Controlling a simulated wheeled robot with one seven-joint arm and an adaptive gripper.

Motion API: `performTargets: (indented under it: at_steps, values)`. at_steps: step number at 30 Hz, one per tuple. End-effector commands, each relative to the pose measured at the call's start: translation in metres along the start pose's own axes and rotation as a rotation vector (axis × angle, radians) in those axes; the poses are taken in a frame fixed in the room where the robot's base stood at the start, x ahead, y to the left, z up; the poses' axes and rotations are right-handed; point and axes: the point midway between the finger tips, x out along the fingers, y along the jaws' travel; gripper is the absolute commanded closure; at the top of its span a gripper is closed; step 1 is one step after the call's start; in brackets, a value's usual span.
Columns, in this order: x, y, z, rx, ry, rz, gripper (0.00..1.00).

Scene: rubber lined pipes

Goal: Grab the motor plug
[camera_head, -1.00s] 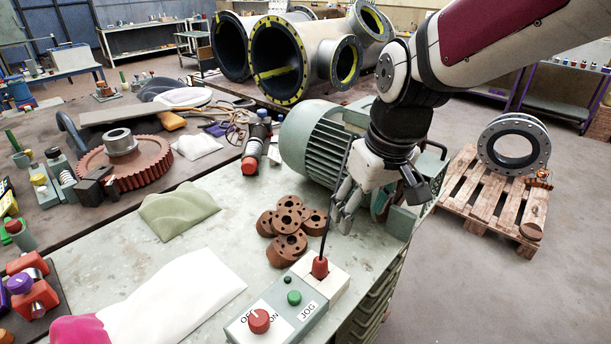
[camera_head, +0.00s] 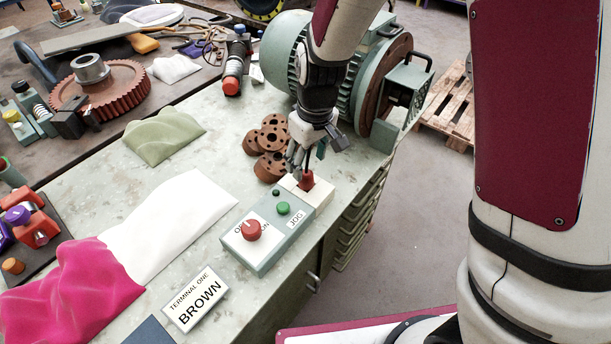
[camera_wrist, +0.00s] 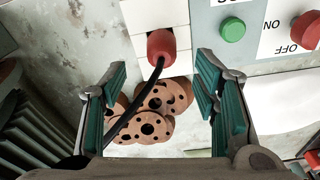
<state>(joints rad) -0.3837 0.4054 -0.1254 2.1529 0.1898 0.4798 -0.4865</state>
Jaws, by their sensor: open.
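The motor plug (camera_head: 306,180) is a small red plug with a black cable. It stands in the white end of the control box (camera_head: 262,246). In the wrist view the red plug (camera_wrist: 161,44) shows between and beyond my open fingers, with its black cable running down toward the palm. My gripper (camera_head: 300,160) is just above the plug in the head view, fingers pointing down. In the wrist view my gripper (camera_wrist: 165,95) is open and empty, its teal pads apart on either side of the cable. I see no finger touching the plug.
Brown drilled flanges (camera_head: 268,150) lie close beside my gripper. The green motor (camera_head: 290,50) stands behind it. The box carries a red knob (camera_head: 251,230) and a green button (camera_head: 283,208). A white cloth (camera_head: 170,225) and a "BROWN" card (camera_head: 196,299) lie nearby.

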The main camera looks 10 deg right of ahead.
Motion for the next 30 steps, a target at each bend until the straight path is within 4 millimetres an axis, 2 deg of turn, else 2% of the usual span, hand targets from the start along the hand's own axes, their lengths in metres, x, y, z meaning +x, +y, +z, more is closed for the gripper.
performTargets:
  at_steps: [5,15,24,26,30]
  values:
    - [0.010,-0.001,0.001,0.002,-0.001,-0.001,0.45]
    - [0.052,-0.002,0.004,0.002,-0.001,-0.001,0.45]
    - [0.056,-0.002,0.003,0.001,0.002,0.000,0.45]
    - [0.056,-0.002,0.003,0.001,0.002,0.000,0.56]
    - [0.056,-0.002,0.003,0.001,0.001,0.000,0.88]
